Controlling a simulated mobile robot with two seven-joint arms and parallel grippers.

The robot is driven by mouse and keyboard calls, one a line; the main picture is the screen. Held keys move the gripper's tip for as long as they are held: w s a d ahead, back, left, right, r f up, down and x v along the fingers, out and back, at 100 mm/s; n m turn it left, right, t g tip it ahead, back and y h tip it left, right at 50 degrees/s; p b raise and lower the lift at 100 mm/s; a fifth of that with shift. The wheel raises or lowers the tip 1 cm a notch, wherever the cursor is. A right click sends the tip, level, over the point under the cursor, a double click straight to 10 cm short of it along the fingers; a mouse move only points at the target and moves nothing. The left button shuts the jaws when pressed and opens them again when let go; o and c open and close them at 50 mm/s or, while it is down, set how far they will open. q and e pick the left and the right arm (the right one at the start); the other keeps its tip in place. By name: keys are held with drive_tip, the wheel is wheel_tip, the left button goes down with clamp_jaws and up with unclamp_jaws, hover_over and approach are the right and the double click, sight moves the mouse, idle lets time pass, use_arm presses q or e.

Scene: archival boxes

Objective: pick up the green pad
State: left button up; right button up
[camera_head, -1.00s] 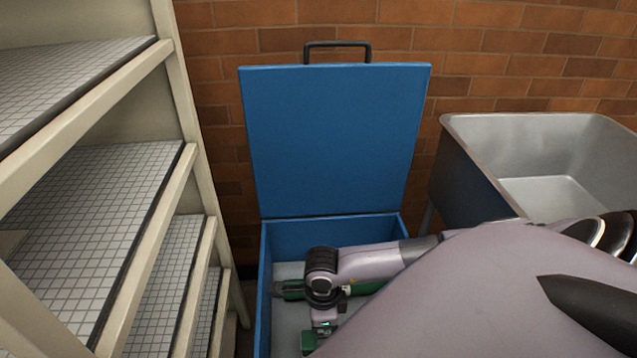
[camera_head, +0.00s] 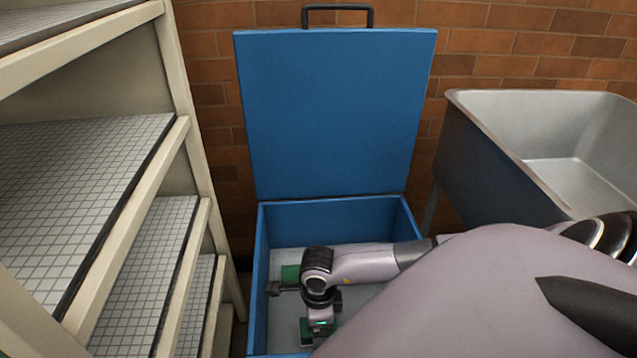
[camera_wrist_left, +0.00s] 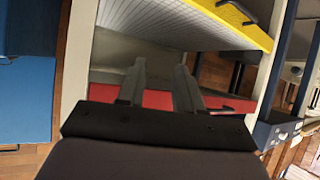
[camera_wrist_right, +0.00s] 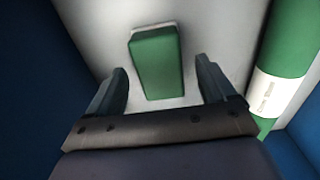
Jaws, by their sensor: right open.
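The green pad (camera_wrist_right: 157,62) is a small green block with a pale far end, lying on the light floor of the open blue box. In the right wrist view it lies ahead of and between the fingers of my right gripper (camera_wrist_right: 160,66), which is open and empty. In the head view my right arm reaches down into the box, and green (camera_head: 306,332) shows beside the gripper low in the picture; the fingertips are hidden there. My left gripper (camera_wrist_left: 160,65) is open and empty in the left wrist view, facing shelving, and is outside the head view.
A green cylinder with a white label (camera_wrist_right: 284,65) lies along the box's right wall in the right wrist view. The blue box (camera_head: 325,216) has its lid (camera_head: 335,115) raised against the brick wall. Shelving (camera_head: 190,170) stands left, a metal sink (camera_head: 490,165) right.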

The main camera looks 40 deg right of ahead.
drive_tip(key=shift+f, duration=0.1)
drive_tip(key=c, duration=1.1)
use_arm(q)
drive_tip(key=shift+r, duration=0.1)
use_arm(e)
drive_tip(key=shift+c, duration=0.2)
